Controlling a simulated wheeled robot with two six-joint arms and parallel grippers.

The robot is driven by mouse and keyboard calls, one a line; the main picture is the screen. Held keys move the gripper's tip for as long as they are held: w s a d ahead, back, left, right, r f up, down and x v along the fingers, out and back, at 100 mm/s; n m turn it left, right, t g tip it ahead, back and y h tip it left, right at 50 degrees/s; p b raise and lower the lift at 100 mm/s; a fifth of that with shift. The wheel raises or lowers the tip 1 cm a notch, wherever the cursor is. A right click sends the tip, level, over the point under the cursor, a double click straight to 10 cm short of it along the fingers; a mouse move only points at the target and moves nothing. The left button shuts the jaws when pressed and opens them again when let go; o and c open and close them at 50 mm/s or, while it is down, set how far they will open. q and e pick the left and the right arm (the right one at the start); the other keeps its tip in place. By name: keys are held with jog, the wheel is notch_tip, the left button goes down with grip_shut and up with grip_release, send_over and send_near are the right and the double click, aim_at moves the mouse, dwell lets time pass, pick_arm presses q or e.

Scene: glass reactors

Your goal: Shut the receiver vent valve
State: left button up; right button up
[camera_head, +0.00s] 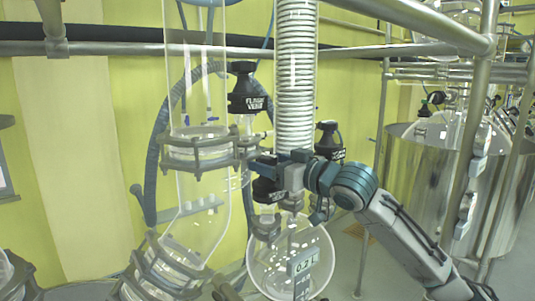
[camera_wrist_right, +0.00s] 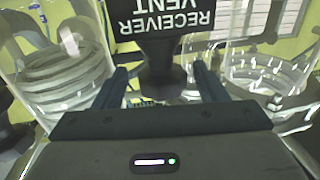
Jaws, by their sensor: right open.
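The receiver vent valve has a black knob whose label reads RECEIVER VENT, upside down, in the right wrist view (camera_wrist_right: 160,45). A black knob just below my right gripper in the head view (camera_head: 266,191) appears to be the same one, partly covered. My right gripper (camera_head: 262,168) reaches in from the right. In the wrist view its two fingers (camera_wrist_right: 163,82) stand apart, one on each side of the knob's narrower part. Gaps show on both sides, and I cannot see contact. My left gripper is not in view.
A FLASK VENT knob (camera_head: 247,92) sits above, and another black knob (camera_head: 328,141) is to the right. The coiled glass column (camera_head: 296,70), a round receiver flask (camera_head: 268,270) marked 0.2 L and a clamped glass tube (camera_head: 200,90) stand close by. A steel vessel (camera_head: 420,190) is at right.

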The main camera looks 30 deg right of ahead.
jog(key=shift+w+a+r+p, duration=0.15)
jog(key=shift+w+a+p, duration=0.15)
jog(key=shift+w, duration=0.45)
jog(key=shift+d, duration=0.1)
jog(key=shift+s, duration=0.1)
jog(key=c, duration=1)
jog(key=shift+h, duration=0.3)
jog(key=m+h, duration=0.2)
jog(key=h, duration=0.1)
jog(key=m+h, duration=0.3)
jog(key=h, duration=0.1)
jog(key=shift+a, duration=0.2)
jog(key=shift+d+m+g+h, duration=0.1)
jog(key=shift+m+g+h, duration=0.45)
jog(key=shift+m+h, duration=0.8)
jog(key=shift+m+g+h, duration=0.55)
jog(key=shift+m+h, duration=0.2)
jog(key=shift+h, duration=1.1)
